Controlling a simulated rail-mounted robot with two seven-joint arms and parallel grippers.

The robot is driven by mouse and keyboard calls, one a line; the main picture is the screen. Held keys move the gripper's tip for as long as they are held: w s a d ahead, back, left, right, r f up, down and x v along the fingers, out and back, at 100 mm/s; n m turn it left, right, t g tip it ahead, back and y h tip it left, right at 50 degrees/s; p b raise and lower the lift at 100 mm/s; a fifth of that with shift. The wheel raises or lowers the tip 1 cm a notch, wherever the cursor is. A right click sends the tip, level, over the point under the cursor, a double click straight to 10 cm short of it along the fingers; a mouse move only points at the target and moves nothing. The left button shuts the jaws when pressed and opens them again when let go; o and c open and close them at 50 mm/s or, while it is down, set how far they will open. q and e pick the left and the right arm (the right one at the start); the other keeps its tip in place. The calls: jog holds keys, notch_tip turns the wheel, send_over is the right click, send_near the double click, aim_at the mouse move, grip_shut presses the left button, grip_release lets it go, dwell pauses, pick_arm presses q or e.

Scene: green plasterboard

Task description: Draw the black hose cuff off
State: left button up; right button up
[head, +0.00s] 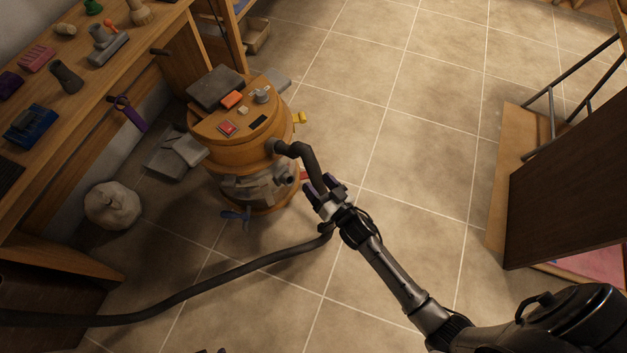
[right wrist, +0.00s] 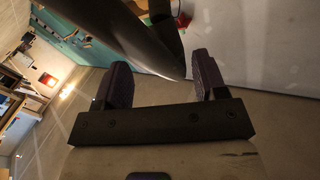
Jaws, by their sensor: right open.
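The black hose cuff (head: 279,146) sits at the side of the orange-brown drum vacuum (head: 212,150), at its upper right, and appears seated in its port. From it the dark hose (head: 309,164) bends down towards my right gripper (head: 324,186). My right gripper is open, with its purple-padded fingers at the hose. In the right wrist view the dark hose (right wrist: 140,35) runs across beyond and between the parted fingertips (right wrist: 160,75). I cannot tell whether the pads touch it. The cuff's joint is too small to see clearly. My left gripper is not in view.
The long hose (head: 215,270) trails over the tiled floor to the left. A workbench (head: 100,85) with tools stands at upper left, a pale sack (head: 112,205) below it. A dark brown panel (head: 570,190) stands at right. The floor between is clear.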

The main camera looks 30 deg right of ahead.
aim_at(293, 155)
jog(key=w+b, duration=0.1)
jog(key=w, duration=0.3)
jog(key=w+a+b, duration=0.1)
jog(key=w+b, duration=0.1)
jog(key=w, duration=0.2)
jog(key=w+b, duration=0.1)
jog(key=w, duration=0.3)
jog(key=shift+a+f+b, duration=0.2)
jog(key=shift+a+b, duration=0.1)
jog(key=shift+b, duration=0.1)
jog(key=shift+w+a+r, duration=0.1)
jog(key=shift+w, duration=0.7)
jog(key=c, duration=0.8)
jog(key=shift+c, duration=1.1)
jog(key=o, duration=0.3)
jog(key=c, duration=0.4)
jog(key=shift+o, duration=0.2)
jog(key=shift+r, duration=0.1)
